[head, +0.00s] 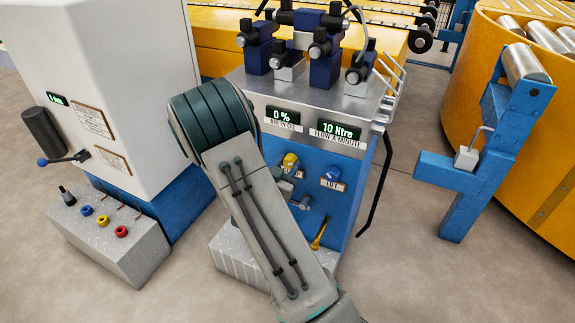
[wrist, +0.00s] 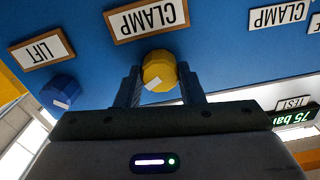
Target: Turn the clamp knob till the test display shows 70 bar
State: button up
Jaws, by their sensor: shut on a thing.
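The yellow clamp knob (wrist: 159,71) sits on the blue panel by a framed CLAMP label (wrist: 147,19), which appears upside down in the wrist view. My gripper (wrist: 160,86) has a dark finger on each side of the knob and is shut on it. In the head view, the yellow knob (head: 290,160) shows just right of my arm, which hides most of the gripper. The test display (wrist: 295,117) at the right of the wrist view reads 75 bar, upside down, with a TEST label (wrist: 292,103) beside it. My arm blocks this display in the head view.
A blue LIFT knob (wrist: 61,92) is close beside the clamp knob; it also shows in the head view (head: 333,172). Displays above read 0 % (head: 282,117) and 10 litre (head: 338,129). A blue roller stand (head: 463,195) is at the right, with open floor between.

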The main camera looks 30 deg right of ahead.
jog(key=shift+a+r+n+p, duration=0.1)
jog(key=shift+r+n+p, duration=0.1)
jog(key=shift+n+p, duration=0.5)
jog(key=shift+w+f+n, duration=0.1)
jog(key=shift+f+n, duration=0.05)
jog(key=shift+n, duration=0.55)
jog(key=o, duration=1)
jog(key=p+v, duration=0.3)
jog(key=v, duration=1.1)
